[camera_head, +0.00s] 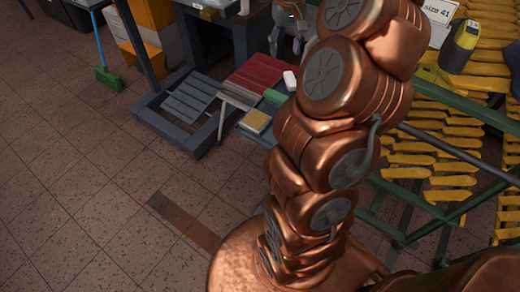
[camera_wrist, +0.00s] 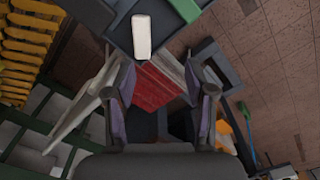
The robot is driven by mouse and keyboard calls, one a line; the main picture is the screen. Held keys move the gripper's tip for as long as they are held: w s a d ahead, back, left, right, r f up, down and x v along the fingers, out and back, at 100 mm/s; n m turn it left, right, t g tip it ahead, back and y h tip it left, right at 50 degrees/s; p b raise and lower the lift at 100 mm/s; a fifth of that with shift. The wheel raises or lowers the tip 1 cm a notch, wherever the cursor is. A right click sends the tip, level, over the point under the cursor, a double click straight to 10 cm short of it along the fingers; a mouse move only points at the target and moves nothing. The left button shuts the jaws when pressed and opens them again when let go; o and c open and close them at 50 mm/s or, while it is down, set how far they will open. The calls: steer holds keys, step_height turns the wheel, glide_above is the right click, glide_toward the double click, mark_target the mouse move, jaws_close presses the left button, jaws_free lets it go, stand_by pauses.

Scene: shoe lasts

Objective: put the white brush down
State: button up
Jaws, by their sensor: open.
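The white brush (camera_head: 290,80) shows as a small pale block beside a green block (camera_head: 275,97), on the low dark shelf near the red slatted board. In the wrist view the white brush (camera_wrist: 141,36) lies on a dark grey surface, beyond my fingertips and apart from them. My gripper (camera_wrist: 160,82) is open, with nothing between its fingers; the red board (camera_wrist: 158,88) shows behind the gap. In the head view my gripper (camera_head: 288,32) is partly hidden behind my copper arm, above and behind the brush.
A yellow-topped block (camera_head: 256,121) lies in front of the green block. A grey slatted panel (camera_head: 190,97) is to the left. A rack of yellow shoe lasts (camera_head: 440,160) stands at the right. A green broom (camera_head: 108,78) stands at the left. The tiled floor in front is clear.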

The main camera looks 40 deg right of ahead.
steer(key=s+a+r+n, duration=0.1)
steer(key=s+a+n, duration=0.15)
steer(key=a, duration=0.75)
steer(key=s+a+r+n, duration=0.1)
steer(key=s+a+n, duration=0.15)
steer(key=a, duration=0.65)
steer(key=s+a+f, duration=0.2)
steer(key=s+a, duration=0.1)
steer(key=s, duration=0.3)
steer(key=s+a+f+g, duration=0.1)
steer(key=s+a+f, duration=0.1)
steer(key=s+a, duration=0.2)
steer(key=s+a+f+g, duration=0.1)
steer(key=s+a+f, duration=0.2)
steer(key=s, duration=0.6)
steer(key=shift+a, duration=0.25)
steer(key=shift+s, duration=0.1)
